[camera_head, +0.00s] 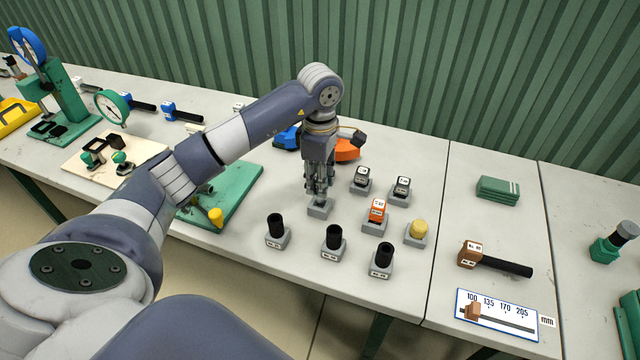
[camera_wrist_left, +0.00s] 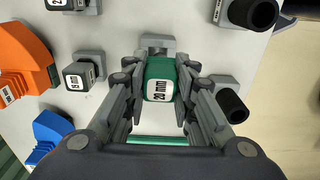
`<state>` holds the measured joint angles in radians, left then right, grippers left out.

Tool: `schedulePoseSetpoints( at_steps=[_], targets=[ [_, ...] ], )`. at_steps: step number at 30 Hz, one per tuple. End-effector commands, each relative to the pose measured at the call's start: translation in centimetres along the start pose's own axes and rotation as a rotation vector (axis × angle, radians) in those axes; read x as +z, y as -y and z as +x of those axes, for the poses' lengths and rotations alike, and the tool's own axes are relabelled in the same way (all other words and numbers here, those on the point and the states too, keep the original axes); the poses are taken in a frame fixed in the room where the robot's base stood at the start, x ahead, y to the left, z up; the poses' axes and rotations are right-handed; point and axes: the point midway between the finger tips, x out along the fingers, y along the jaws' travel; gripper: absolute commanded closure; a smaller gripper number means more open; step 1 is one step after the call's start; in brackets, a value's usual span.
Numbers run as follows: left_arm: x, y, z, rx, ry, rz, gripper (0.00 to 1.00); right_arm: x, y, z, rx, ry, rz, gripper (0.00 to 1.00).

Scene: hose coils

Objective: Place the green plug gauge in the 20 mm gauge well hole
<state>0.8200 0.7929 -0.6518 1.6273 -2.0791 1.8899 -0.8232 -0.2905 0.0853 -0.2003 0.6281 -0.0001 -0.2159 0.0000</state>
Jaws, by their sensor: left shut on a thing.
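My left gripper (camera_head: 318,190) points down over a small grey well block (camera_head: 320,208) on the bench. In the left wrist view the gripper (camera_wrist_left: 160,90) is shut on the green plug gauge (camera_wrist_left: 160,70), which has a white label ending in mm. The same grey block also shows just beyond the gauge (camera_wrist_left: 155,40). The fingers hide the gauge in the head view. I cannot tell whether its lower end is in the hole or above it. My right gripper is not in view.
Several grey blocks holding black (camera_head: 333,238), orange (camera_head: 377,210) and yellow (camera_head: 417,228) pieces stand close to the right and front. An orange object (camera_head: 348,150) lies behind the gripper. A green board (camera_head: 235,200) is to the left.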

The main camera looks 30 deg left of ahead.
Motion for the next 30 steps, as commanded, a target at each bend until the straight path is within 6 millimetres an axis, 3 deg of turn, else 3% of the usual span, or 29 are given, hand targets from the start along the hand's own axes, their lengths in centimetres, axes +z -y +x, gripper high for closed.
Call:
schedulePoseSetpoints(
  at_steps=[4, 11, 23, 24, 26, 30],
  targets=[
    [-0.1, -0.5, 0.3, -0.001, 0.0, 0.0, 1.0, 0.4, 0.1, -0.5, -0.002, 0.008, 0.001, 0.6],
    [-0.1, -0.5, 3.0, -0.002, 0.0, 0.0, 1.0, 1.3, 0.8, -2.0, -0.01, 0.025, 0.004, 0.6],
    [-0.1, -0.5, 4.0, 0.002, 0.0, 0.0, 1.0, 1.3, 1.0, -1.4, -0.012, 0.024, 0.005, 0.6],
    [-0.1, -0.5, 3.9, 0.001, 0.0, 0.0, 0.71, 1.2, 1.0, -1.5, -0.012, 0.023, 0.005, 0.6],
    [-0.1, -0.5, 3.9, 0.001, 0.0, 0.0, 0.57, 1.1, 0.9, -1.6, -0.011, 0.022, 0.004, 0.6],
    [-0.1, -0.5, 3.9, 0.0, 0.0, 0.0, 0.55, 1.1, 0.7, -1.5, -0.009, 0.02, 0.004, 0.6]
  ],
)
